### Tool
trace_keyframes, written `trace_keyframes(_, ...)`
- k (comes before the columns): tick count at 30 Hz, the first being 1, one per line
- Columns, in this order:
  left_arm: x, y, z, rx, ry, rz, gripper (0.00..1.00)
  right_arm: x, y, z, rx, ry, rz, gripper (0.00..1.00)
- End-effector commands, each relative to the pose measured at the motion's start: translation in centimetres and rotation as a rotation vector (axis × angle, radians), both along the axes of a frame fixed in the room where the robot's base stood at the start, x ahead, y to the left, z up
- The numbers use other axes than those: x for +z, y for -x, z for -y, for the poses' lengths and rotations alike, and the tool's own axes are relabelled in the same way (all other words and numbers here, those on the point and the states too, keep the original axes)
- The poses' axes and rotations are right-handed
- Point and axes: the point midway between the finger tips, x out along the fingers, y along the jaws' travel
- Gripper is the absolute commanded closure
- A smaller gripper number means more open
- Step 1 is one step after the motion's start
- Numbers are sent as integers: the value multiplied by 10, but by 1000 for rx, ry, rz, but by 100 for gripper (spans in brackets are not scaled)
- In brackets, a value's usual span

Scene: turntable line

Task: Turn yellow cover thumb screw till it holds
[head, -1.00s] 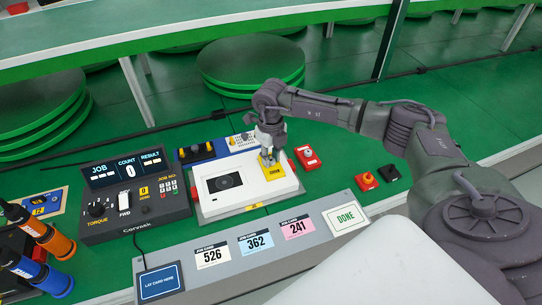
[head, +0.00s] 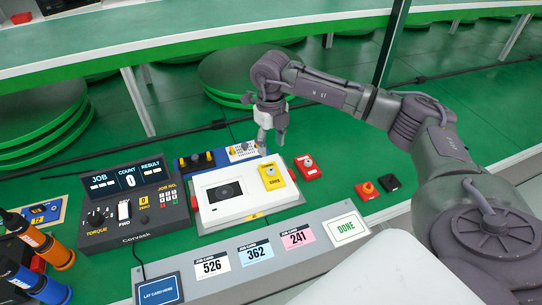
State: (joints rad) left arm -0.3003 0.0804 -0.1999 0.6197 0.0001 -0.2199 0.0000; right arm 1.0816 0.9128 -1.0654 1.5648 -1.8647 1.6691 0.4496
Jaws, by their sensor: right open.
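The yellow cover (head: 273,183) lies on the right part of the white unit (head: 228,209). A small pale thumb screw (head: 270,170) shows on the cover's upper part; how deep it sits I cannot tell. My right gripper (head: 271,146) is open and empty, fingers pointing down, above and behind the cover, apart from it. My left gripper is not in view.
The job controller (head: 133,206) stands left of the unit, its count reading 0. A red block (head: 307,168) sits right of the unit and a red button (head: 367,189) further right. Cards (head: 255,249) lie on the grey front ledge. Orange (head: 56,250) and blue drivers stand at left.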

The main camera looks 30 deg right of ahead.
Motion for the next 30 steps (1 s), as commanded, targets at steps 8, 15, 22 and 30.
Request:
trace_keyframes(8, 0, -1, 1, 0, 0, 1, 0, 25, 0, 0, 0, 0, -1, 49)
trace_keyframes(15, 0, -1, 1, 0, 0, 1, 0, 25, 0, 0, 0, 0, -1, 49)
trace_keyframes(22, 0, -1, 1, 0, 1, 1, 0, 25, 0, 0, 0, 0, -1, 49)
trace_keyframes(30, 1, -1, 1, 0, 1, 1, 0, 27, 0, 0, 92, 0, -1, 49)
